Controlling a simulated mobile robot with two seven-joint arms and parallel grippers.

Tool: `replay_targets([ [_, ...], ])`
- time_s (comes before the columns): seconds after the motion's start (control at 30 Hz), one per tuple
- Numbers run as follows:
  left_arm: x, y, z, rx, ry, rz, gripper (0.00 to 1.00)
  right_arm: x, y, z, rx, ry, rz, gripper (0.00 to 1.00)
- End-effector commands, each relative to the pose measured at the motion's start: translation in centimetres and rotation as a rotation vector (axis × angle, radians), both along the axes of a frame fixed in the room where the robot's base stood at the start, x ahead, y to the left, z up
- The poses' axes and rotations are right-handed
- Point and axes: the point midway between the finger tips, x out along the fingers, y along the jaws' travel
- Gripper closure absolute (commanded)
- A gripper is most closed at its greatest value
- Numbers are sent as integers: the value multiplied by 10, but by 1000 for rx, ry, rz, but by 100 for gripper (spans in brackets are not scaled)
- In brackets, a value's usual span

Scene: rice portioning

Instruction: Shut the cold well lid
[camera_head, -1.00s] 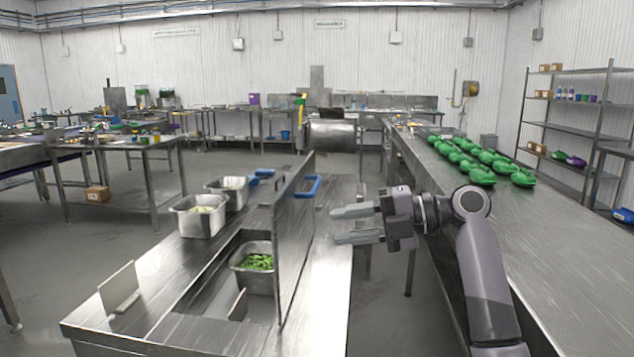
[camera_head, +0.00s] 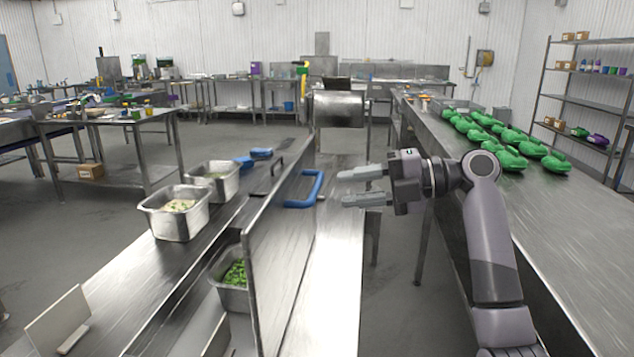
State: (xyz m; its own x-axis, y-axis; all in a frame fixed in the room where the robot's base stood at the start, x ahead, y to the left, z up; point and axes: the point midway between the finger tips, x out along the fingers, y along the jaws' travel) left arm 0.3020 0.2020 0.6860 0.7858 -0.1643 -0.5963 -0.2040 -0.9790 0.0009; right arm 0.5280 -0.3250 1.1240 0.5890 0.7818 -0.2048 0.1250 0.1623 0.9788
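The cold well lid (camera_head: 284,240) is a steel panel standing upright, open, along the right side of the cold well. Its blue handle (camera_head: 318,190) sticks out on the lid's right face. A steel pan of green vegetables (camera_head: 232,296) sits in the open well left of the lid, partly hidden by it. My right gripper (camera_head: 346,187) is open and empty, pointing left, just right of the handle with a small gap that I cannot judge in depth. My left gripper is out of view.
Two steel pans (camera_head: 176,228) of food stand on the counter left of the well. A white upright plate (camera_head: 58,322) stands at the near left. A long steel table (camera_head: 560,225) with several green items (camera_head: 508,158) runs along the right.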

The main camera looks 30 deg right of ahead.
Motion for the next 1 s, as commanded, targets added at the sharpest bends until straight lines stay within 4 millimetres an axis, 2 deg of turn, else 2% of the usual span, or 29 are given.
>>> replay_targets([
  [0.17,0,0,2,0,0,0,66,3,4,0,2,0,1,65],
  [0.6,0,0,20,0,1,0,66,38,51,-12,4,1,1,65],
  [0.97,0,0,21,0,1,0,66,42,56,-15,0,0,0,65],
  [1.0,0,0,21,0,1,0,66,42,56,-15,0,0,0,75],
])
